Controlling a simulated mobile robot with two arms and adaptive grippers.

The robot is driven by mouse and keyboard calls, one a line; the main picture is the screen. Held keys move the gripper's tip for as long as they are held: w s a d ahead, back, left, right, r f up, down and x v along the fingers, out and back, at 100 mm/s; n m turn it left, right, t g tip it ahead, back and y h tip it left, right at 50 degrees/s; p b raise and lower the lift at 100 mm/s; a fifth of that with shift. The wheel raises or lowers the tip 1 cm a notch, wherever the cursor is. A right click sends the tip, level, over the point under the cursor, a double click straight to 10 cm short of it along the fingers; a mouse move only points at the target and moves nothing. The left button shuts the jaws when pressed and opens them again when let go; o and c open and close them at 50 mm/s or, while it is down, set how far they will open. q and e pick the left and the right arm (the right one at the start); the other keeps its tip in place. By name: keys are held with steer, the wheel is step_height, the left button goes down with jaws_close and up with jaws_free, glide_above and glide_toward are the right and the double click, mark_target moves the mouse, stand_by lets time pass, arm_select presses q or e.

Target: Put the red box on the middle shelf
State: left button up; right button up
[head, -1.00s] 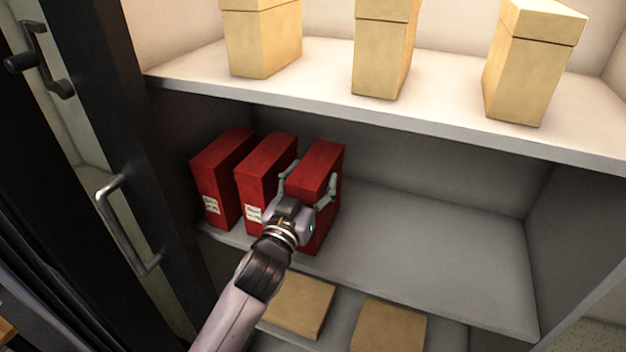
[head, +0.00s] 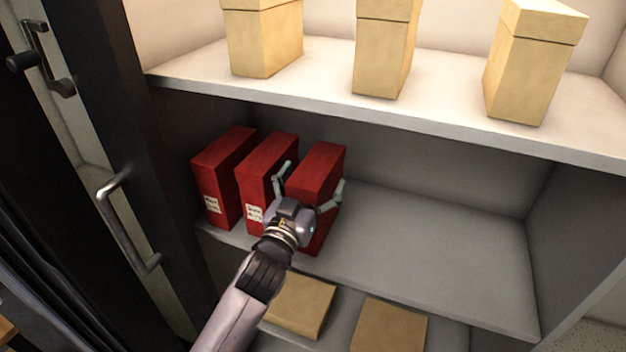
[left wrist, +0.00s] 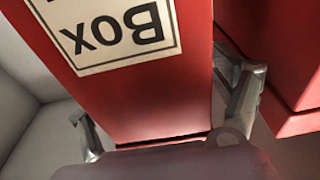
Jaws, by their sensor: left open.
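Three red boxes stand upright on the middle shelf (head: 430,255), at its left side. The rightmost red box (head: 318,168) is at my left gripper (head: 310,188), which is open with one finger on each side of it. The middle red box (head: 265,165) and the left red box (head: 222,175) stand to its left, with white labels facing out. In the left wrist view the near red box (left wrist: 140,105) fills the middle between the spread fingers, its label upside down. Another red box (left wrist: 270,60) shows at the right. My right gripper is out of view.
Several tan boxes stand on the upper shelf (head: 300,95), one of them at the right (head: 520,75). Two tan boxes lie below, one at the lower right (head: 390,325). A dark door with a handle (head: 125,225) is at left. The middle shelf's right part is bare.

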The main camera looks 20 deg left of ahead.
arm_select(q)
steer(key=shift+r, duration=0.1)
steer(key=shift+s, duration=0.15)
steer(key=s+b, duration=0.1)
steer(key=s, duration=0.2)
steer(key=s+f+b, duration=0.1)
steer(key=s, duration=0.6)
steer(key=shift+s+a+f+b, duration=0.15)
steer(key=shift+a+f+b, duration=0.05)
steer(key=shift+f+b, duration=0.2)
steer(key=shift+s, duration=0.7)
